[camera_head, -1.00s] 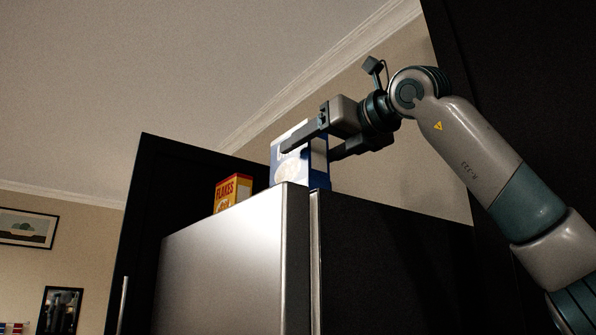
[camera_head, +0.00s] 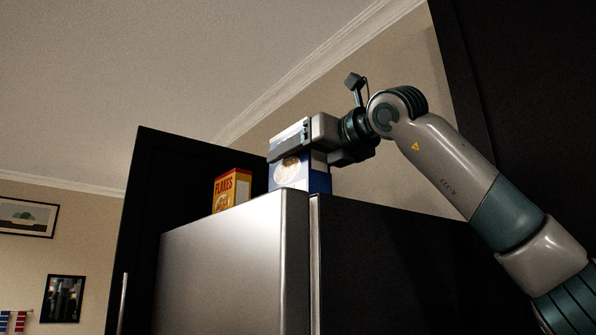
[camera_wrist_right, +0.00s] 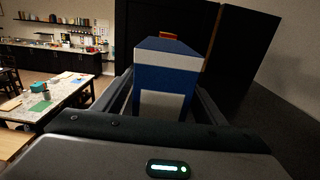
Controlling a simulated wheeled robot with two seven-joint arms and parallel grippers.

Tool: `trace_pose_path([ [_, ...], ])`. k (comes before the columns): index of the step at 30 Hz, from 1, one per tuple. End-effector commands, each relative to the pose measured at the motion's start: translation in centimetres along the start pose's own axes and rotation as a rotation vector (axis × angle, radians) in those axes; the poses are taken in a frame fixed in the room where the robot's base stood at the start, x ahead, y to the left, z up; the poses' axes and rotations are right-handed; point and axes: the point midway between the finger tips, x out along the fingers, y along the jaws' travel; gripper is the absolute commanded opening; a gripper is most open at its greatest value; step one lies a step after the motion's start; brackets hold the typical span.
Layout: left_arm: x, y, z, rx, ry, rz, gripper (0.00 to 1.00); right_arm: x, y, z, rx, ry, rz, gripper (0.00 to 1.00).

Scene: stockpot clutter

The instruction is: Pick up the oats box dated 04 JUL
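A blue and white box (camera_head: 288,174) with a round food picture on its front stands upright on top of the fridge. No date is legible on it, so I cannot confirm it is the oats box dated 04 JUL. My right gripper (camera_head: 306,151) is at its upper part, one finger across the front and the other behind. In the right wrist view the box (camera_wrist_right: 166,78) stands between the two fingers (camera_wrist_right: 167,92), which look open, with narrow gaps beside it. The front finger hides part of the box's face. My left gripper is not in view.
A yellow and red FLAKES box (camera_head: 232,190) stands on the fridge to the left. The fridge (camera_head: 225,258) has a silver door and a dark side. A tall black cabinet (camera_head: 150,200) rises behind; a wall lies behind the arm.

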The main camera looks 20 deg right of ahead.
Motion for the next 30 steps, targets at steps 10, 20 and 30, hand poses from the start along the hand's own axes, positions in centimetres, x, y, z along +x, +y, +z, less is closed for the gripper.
trace_pose_path([
  [10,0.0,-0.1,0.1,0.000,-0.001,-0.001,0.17,-0.1,0.0,0.1,0.000,-0.002,0.000,0.10],
  [20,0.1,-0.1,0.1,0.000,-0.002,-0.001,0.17,-0.1,0.1,0.6,0.001,-0.004,0.000,0.10],
  [30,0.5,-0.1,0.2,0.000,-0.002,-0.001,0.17,-0.1,0.2,3.7,0.001,-0.004,0.001,0.10],
])
